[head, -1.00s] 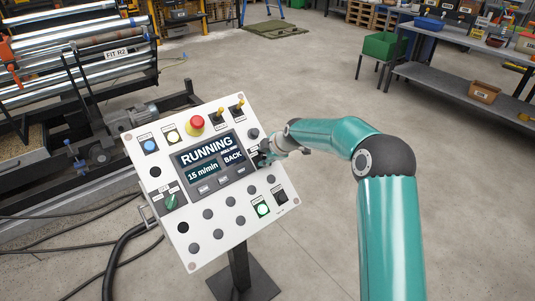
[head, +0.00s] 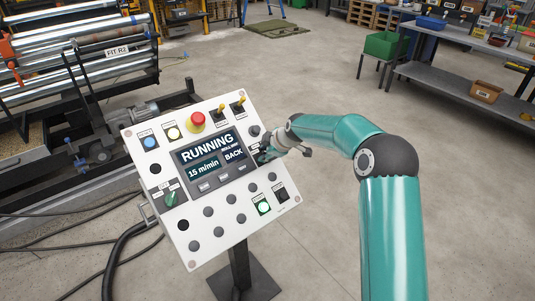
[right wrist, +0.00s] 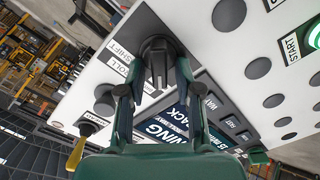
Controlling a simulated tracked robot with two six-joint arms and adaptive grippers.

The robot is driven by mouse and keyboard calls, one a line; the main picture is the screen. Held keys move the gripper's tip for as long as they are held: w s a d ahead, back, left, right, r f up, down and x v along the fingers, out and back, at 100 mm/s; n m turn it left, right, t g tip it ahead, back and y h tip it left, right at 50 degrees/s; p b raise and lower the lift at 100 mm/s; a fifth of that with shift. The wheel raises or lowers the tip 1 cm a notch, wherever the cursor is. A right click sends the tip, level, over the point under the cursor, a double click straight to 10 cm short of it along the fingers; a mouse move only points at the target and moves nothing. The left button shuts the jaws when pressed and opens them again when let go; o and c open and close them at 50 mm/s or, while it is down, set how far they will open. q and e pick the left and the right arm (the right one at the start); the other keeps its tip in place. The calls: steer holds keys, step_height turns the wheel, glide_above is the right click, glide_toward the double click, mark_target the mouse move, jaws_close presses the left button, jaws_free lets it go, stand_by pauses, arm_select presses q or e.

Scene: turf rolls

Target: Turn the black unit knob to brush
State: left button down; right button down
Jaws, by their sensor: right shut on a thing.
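The black knob (right wrist: 158,60) stands on a dark plate on the white control panel (head: 205,225), seen in the right wrist view. My right gripper (right wrist: 152,76) is shut on it, one finger on each side. Labels beside the plate appear to read ROLL and SHIFT; the knob's exact pointing is partly hidden by the fingers. In the head view my right gripper (head: 267,154) is at the panel's right edge, covering the knob. The screen (head: 208,160) reads RUNNING, 15 m/min and BACK. My left gripper is not in view.
The panel also carries a red mushroom button (head: 196,122), two yellow-tipped toggles, a green knob (head: 171,199) at left and a lit green START button (head: 263,208). A roller machine (head: 80,60) stands behind left. Cables lie on the floor at left.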

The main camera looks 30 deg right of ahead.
steer(key=m, duration=0.3)
steer(key=m+b, duration=0.1)
steer(key=m, duration=0.1)
steer(key=shift+w+d+r+m, duration=0.2)
steer(key=shift+d+r+m, duration=0.05)
steer(key=shift+d+m, duration=0.1)
stand_by(0.4)
steer(key=c, duration=1.2)
jaws_free()
steer(key=shift+o, duration=0.2)
steer(key=shift+s+r, duration=0.1)
steer(key=shift+s, duration=0.05)
steer(key=v, duration=1.1)
steer(key=shift+s+r, duration=0.2)
steer(key=shift+r, duration=0.05)
